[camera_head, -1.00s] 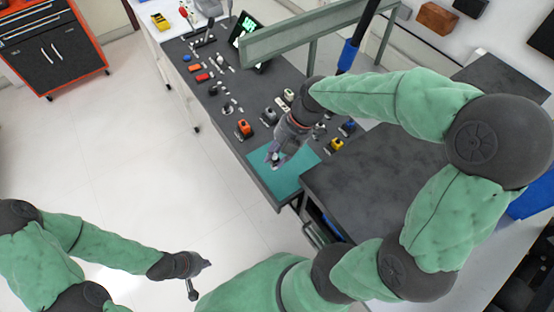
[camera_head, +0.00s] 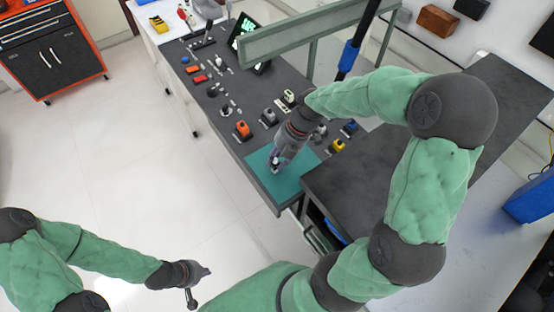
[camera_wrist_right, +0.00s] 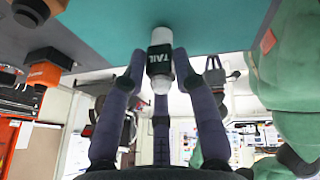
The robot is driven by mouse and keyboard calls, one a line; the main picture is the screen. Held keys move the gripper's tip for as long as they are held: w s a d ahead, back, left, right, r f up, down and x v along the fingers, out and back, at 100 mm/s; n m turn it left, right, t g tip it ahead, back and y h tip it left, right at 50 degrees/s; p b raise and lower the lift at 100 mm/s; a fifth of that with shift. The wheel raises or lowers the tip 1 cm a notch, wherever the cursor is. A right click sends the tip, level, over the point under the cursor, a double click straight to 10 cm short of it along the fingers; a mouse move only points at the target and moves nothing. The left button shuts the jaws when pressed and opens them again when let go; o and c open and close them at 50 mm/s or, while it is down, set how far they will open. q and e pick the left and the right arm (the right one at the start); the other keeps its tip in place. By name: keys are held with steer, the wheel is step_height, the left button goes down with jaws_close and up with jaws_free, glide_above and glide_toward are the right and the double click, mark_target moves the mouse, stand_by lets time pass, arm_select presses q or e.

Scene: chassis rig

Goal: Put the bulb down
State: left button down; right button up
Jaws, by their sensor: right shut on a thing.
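The bulb (camera_wrist_right: 160,58) is a small piece with a white end and a dark band lettered TAIL. My right gripper (camera_wrist_right: 160,72) is shut on it, with fingers on both sides of the band. In the head view my right gripper (camera_head: 275,165) is over the teal mat (camera_head: 288,184) at the near end of the dark bench. The bulb shows there only as a tiny light and dark spot. In the wrist view its white end reaches to the teal surface; I cannot tell whether it touches. My left gripper (camera_head: 199,283) is over the floor at the lower left, its fingers too small to read.
Several connectors and switches stand on the bench beyond the mat, among them an orange block (camera_head: 242,130) and a yellow one (camera_head: 338,146). A green-grey rail (camera_head: 310,38) spans above the bench. A dark worktop (camera_head: 340,195) adjoins the mat on the right.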

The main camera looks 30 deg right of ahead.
steer(key=shift+f, duration=0.15)
steer(key=o, duration=0.9)
steer(key=shift+o, duration=0.2)
steer(key=shift+r, duration=0.25)
steer(key=p+v, duration=0.3)
steer(key=v, duration=0.9)
steer(key=shift+p, duration=0.35)
